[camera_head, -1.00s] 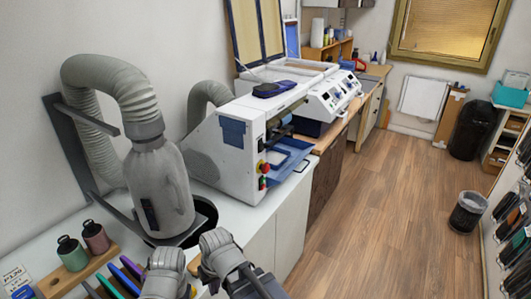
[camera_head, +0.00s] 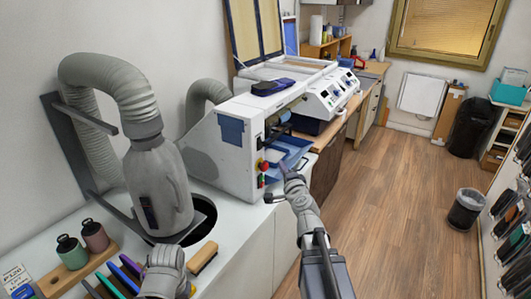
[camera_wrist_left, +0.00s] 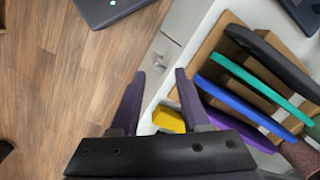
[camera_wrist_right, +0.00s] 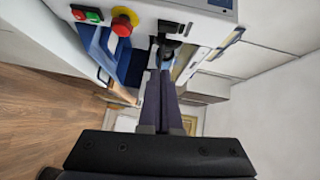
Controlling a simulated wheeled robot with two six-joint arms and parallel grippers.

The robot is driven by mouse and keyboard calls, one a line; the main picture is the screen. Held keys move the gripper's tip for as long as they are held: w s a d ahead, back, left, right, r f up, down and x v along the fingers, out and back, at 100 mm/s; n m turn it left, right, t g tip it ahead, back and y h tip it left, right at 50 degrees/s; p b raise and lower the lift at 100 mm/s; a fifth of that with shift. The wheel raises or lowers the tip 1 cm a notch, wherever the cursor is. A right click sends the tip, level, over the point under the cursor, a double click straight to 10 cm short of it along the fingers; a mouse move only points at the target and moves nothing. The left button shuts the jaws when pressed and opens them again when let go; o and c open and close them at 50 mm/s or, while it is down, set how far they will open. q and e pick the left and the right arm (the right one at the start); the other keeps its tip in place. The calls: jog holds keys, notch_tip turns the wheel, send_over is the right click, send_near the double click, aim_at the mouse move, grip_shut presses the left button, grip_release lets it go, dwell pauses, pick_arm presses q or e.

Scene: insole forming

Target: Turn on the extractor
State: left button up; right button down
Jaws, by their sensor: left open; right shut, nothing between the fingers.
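A white machine (camera_head: 230,150) stands on the counter. A red mushroom button on a yellow base (camera_head: 263,165) and green and red push buttons are on its end. In the right wrist view are the red mushroom button (camera_wrist_right: 123,22), green button (camera_wrist_right: 78,14), red button (camera_wrist_right: 94,16) and a black knob-like part (camera_wrist_right: 172,48). My right gripper (camera_head: 284,167) is shut and empty in front of this end; its fingertips (camera_wrist_right: 162,72) lie just below the black part; contact is unclear. A grey bottle-shaped unit (camera_head: 160,185) with a ribbed hose carries a dark panel. My left gripper (camera_wrist_left: 158,85) is open and empty.
A dark round opening (camera_head: 203,215) and a wood-handled brush (camera_head: 203,257) are near the grey unit. A wooden rack (camera_head: 75,275) with coloured slabs and two capped jars is at front left. A blue tray (camera_head: 290,150) sticks out from the machine.

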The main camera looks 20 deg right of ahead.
dwell(0.3)
send_near(261, 145)
jog(key=w+d+f, duration=0.1)
jog(key=w+d, duration=0.2)
jog(key=d, duration=0.1)
jog(key=shift+w+a+f+b, duration=0.2)
jog(key=shift+w+a+b, duration=0.15)
jog(key=shift+w+a, duration=0.35)
jog(key=shift+w+a+f+b, duration=0.25)
jog(key=shift+w+a+b, duration=0.15)
jog(key=shift+w, duration=0.5)
jog(key=shift+w+a+f, duration=0.1)
jog(key=shift+w+a, duration=0.05)
jog(key=shift+w, duration=0.05)
jog(key=shift+s, duration=0.15)
